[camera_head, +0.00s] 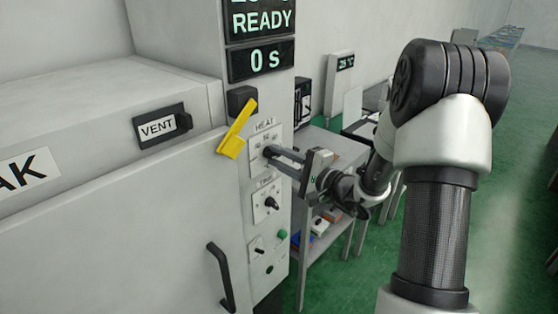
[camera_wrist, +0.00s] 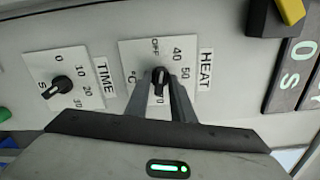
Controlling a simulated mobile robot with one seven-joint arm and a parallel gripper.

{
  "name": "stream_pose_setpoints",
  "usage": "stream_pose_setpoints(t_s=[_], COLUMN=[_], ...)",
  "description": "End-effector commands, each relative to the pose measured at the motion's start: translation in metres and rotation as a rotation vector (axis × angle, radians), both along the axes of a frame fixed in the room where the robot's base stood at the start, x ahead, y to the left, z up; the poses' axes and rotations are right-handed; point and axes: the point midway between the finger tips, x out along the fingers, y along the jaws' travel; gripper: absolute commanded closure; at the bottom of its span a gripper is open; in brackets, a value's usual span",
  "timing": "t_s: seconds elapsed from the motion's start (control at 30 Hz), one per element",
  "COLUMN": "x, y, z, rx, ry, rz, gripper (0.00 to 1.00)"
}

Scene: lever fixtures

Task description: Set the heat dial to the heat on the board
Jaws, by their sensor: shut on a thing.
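The heat dial (camera_wrist: 160,76) is a black knob with a white mark on a white plate under the label HEAT. My gripper (camera_wrist: 161,92) is shut on the knob, one finger on each side. The plate shows OFF, 40, 50 and 70; a finger covers part of the scale. I cannot tell surely which number the mark points at. In the head view the heat plate (camera_head: 257,142) is on the grey panel, with my gripper (camera_head: 272,155) reaching it from the right. No board with a heat setting is clearly readable.
The time dial (camera_head: 271,203) sits just below the heat plate. A yellow lever (camera_head: 236,131) juts out beside it, upper left. Displays above read READY and 0 s (camera_head: 264,60). A small °C display (camera_head: 345,63) hangs behind. A grey table (camera_head: 340,150) stands right of the panel.

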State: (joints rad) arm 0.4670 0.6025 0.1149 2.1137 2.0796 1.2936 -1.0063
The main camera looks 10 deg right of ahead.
Motion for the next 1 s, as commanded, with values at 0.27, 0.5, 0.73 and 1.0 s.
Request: stream_pose_setpoints(t_s=[0.27, 0.5, 0.73, 1.0], x=[-0.0005, -0.0005, -0.0004, -0.0004], y=[0.0000, -0.0004, -0.0002, 0.0000], z=[-0.0012, -0.0002, 0.0004, 0.0014], rx=[0.210, 0.395, 0.573, 0.778], ry=[0.153, 0.288, 0.418, 0.566], rz=[0.001, 0.000, -0.001, -0.001], gripper=[1.00, 1.00, 1.00, 1.00])
